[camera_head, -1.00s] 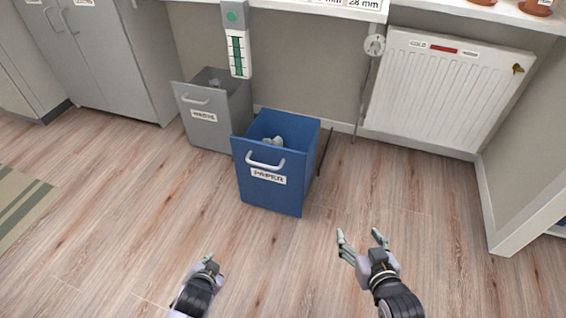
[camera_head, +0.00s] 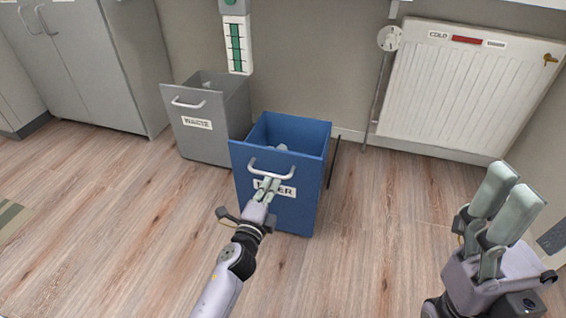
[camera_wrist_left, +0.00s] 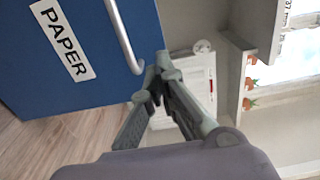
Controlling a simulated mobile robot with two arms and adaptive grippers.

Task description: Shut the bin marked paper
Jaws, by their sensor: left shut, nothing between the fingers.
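The blue bin (camera_head: 310,190) marked PAPER stands pulled out from the wall line, its top open and pale crumpled paper (camera_head: 280,148) inside. Its front carries a silver handle (camera_head: 285,172) and a white label, partly covered by my left gripper in the head view. My left gripper (camera_head: 268,186) is shut and empty, its fingertips at the bin front just below the handle; contact cannot be told. In the left wrist view the shut fingers (camera_wrist_left: 160,75) point beside the handle's end (camera_wrist_left: 125,45). My right gripper (camera_head: 508,195) is open and empty, raised at the right.
A grey bin (camera_head: 215,130) marked WASTE stands open, left of the blue one. A white radiator (camera_head: 460,95) hangs on the wall at right. Grey cupboards (camera_head: 90,70) stand at left. The wooden floor (camera_head: 130,230) in front is clear.

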